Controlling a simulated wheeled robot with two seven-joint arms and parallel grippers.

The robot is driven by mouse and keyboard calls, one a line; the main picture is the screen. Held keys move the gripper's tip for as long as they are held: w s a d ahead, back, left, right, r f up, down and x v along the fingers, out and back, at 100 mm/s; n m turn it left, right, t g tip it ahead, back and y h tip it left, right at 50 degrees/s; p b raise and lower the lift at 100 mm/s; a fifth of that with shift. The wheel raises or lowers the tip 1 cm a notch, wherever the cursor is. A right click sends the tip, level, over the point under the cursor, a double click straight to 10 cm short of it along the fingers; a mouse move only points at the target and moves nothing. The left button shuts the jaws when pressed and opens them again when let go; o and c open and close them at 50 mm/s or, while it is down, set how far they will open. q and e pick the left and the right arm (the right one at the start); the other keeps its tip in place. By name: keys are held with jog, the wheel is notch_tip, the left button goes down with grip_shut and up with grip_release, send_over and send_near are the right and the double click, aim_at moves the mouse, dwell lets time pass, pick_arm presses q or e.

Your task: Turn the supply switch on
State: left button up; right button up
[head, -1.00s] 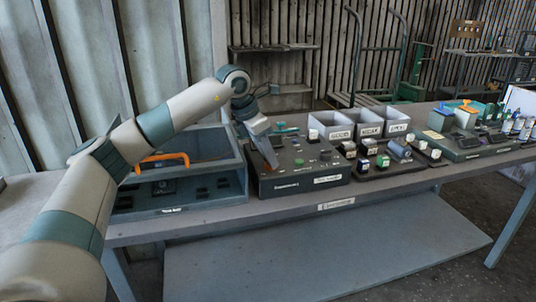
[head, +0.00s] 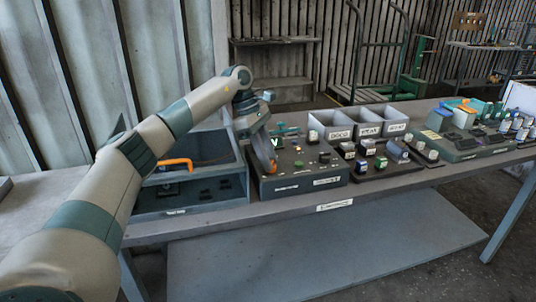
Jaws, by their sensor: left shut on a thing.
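The dark control box (head: 300,182) stands on the bench in the middle of the head view, with small knobs and buttons on its top. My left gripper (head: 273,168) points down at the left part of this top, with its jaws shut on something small. The jaws hide what they hold; its place on the panel fits the supply switch, but I cannot read a label there. A small bright green spot (head: 276,143) shows beside the fingers. My right gripper is not in view.
A blue-grey bay with a clear lid and an orange handle (head: 175,163) stands left of the control box. Three grey bins (head: 343,124) stand behind. A dark tray with several small blocks (head: 397,172) lies to the right. The bench front edge is clear.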

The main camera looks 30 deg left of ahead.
pick_arm(q)
jog(key=shift+w+m, duration=0.1)
jog(key=shift+m, duration=0.5)
jog(key=o, duration=1)
jog(key=shift+o, duration=0.2)
